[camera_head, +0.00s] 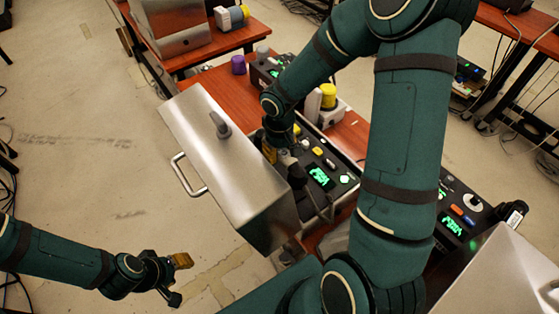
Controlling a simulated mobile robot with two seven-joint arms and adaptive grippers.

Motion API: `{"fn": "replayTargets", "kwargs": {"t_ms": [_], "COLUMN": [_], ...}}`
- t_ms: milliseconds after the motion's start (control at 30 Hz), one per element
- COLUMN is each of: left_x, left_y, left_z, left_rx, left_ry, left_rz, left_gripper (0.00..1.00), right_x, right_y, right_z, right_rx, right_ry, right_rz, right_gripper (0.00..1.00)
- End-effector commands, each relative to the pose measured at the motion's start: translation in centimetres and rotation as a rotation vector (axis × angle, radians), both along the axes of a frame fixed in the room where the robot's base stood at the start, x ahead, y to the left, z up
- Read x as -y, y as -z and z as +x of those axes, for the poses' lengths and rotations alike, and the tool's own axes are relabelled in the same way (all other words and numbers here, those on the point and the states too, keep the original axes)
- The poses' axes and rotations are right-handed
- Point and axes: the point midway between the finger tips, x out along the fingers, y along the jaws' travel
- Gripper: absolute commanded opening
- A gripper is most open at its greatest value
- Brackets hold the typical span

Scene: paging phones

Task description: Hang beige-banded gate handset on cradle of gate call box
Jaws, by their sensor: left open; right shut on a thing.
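My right gripper (284,161) is shut, with its fingers low over a dark call-box panel (346,179) that has a lit green display and coloured buttons. The thing in its grip is mostly hidden by the fingers and wrist. I cannot make out a beige band on it, nor whether it touches a cradle. A steel cover (225,165) with a side handle stands at the panel's left and hides part of it. My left gripper (177,280) is open and empty, over the floor at lower left, well apart from the table.
Another panel (455,215) with a green display stands at right, with a black handset (514,215) at its edge. A second steel cover (505,275) is at lower right. A yellow-capped item (328,96) and a purple item (239,64) stand behind. The floor at left is clear.

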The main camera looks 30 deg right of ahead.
Motion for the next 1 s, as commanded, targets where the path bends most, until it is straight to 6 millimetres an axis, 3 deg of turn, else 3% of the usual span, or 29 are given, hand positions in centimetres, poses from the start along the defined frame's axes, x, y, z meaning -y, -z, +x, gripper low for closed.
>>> {"fn": "replayTargets", "kwargs": {"t_ms": [233, 633, 667, 700, 733, 1000], "left_x": [0.0, 0.0, 0.0, 0.0, 0.0, 0.0], "left_y": [0.9, 1.2, 1.2, 1.2, 1.2, 1.1], "left_z": [-0.2, -0.2, -0.2, -0.2, -0.2, -0.2], "left_rx": [-0.006, -0.004, -0.004, -0.004, -0.004, -0.005], "left_ry": [0.004, 0.005, 0.005, 0.005, 0.005, 0.004], "left_rz": [-0.002, -0.001, -0.001, -0.001, -0.001, -0.001], "left_gripper": [0.47, 0.47, 0.47, 0.47, 0.47, 0.47], "right_x": [0.0, 0.0, 0.0, 0.0, 0.0, 0.0], "right_y": [3.3, 3.7, 3.7, 3.7, 3.6, 3.6], "right_z": [-0.1, 0.0, 0.0, 0.0, 0.0, 0.0], "right_rx": [-0.003, 0.000, -0.001, -0.001, -0.001, -0.001], "right_ry": [-0.001, 0.000, 0.000, 0.000, 0.000, 0.000], "right_rz": [0.001, 0.000, 0.001, 0.001, 0.001, 0.001], "right_gripper": [0.00, 0.00, 0.42, 0.56, 0.61, 0.61]}}
